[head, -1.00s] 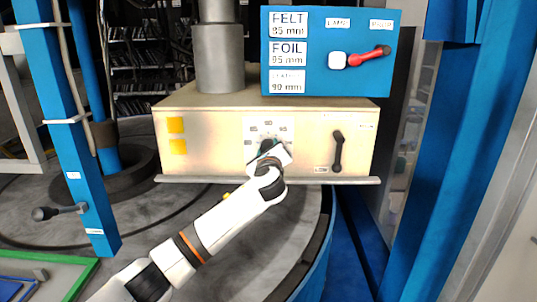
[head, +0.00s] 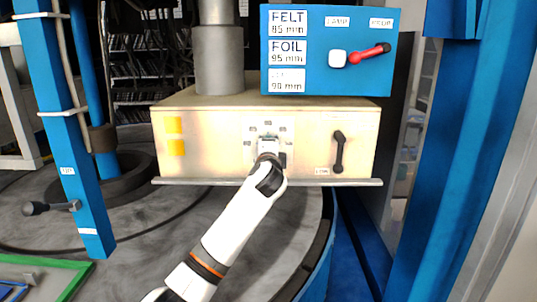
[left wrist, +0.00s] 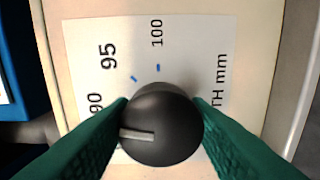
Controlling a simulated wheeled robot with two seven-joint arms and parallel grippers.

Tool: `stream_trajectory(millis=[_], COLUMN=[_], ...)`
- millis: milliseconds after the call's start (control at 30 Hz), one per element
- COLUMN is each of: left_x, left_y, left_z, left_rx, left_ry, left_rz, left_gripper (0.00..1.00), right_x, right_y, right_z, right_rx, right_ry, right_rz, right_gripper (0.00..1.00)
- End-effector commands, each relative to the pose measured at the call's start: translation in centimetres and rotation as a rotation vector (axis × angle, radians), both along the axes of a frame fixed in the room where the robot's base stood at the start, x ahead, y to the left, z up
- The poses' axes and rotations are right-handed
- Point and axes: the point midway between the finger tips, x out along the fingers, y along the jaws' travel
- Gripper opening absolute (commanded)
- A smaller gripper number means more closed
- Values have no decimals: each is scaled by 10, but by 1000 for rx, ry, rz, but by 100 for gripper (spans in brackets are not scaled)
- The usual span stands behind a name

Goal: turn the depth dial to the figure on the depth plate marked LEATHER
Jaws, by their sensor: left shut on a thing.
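The black depth dial (left wrist: 165,118) sits on a white scale plate (left wrist: 190,50) on the cream housing. My left gripper (head: 269,150) is shut on the dial, with one green finger on each side in the left wrist view (left wrist: 160,106). The dial's pale pointer line points left in that view, slightly below the figure 90; 95 and 100 stand further round. The left finger hides the marks near the pointer. The depth plate (head: 289,66) reads FELT 85 mm, FOIL 95 mm, and a bottom row of 90 mm whose name is washed out by glare. My right gripper is not in view.
A blue panel (head: 325,85) above carries a red-handled lever (head: 370,54). A black lever (head: 338,152) is on the housing right of the dial. A blue post (head: 70,130) with a black-knobbed handle (head: 45,208) stands at left.

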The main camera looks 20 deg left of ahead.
Motion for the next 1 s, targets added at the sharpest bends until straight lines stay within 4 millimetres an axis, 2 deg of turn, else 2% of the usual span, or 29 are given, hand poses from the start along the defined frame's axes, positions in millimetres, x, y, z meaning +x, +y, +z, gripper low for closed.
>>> stream_trajectory(millis=[400,900,933,1000], left_x=[0,0,0,0], left_y=[0,0,0,0], left_z=[-2,-2,-2,-2], left_rx=[-162,-178,-178,-178], left_ry=[-43,-48,-48,-48], left_rz=[0,1,1,1], left_gripper=[20,20,45,56], right_x=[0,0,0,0], right_y=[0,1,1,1], right_z=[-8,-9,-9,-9], right_rx=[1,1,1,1], right_ry=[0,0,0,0], right_rz=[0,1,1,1], right_gripper=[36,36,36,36])
